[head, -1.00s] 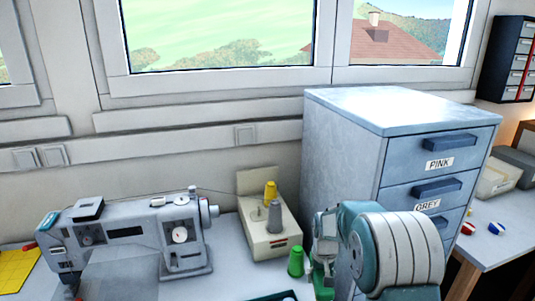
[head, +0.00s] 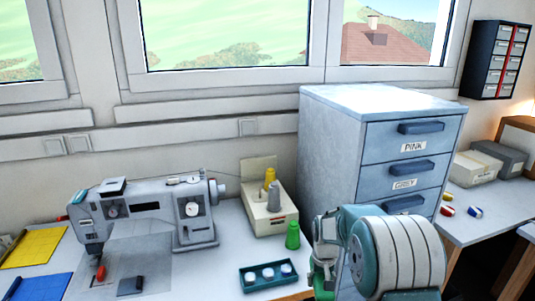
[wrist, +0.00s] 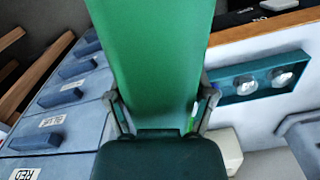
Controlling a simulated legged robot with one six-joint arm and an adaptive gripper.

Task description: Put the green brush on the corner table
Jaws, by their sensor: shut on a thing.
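My gripper (wrist: 160,105) is shut on a broad, flat green thing, which I take for the green brush (wrist: 150,55). It runs from between the fingers to the top edge of the wrist view, and no bristles show. In the head view my gripper (head: 325,250) is in front of the cabinet, with a bit of green below it; my arm hides most of it. A table (head: 490,222) stands at the right beyond the cabinet; I cannot tell whether it is the corner table.
A blue-grey drawer cabinet (head: 335,145) stands between the sewing table and the right table. The sewing table holds a sewing machine (head: 150,212), a spool stand (head: 268,215), a green spool (head: 293,235) and a teal tray (head: 262,289). The right table has boxes (head: 475,170) and small spools.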

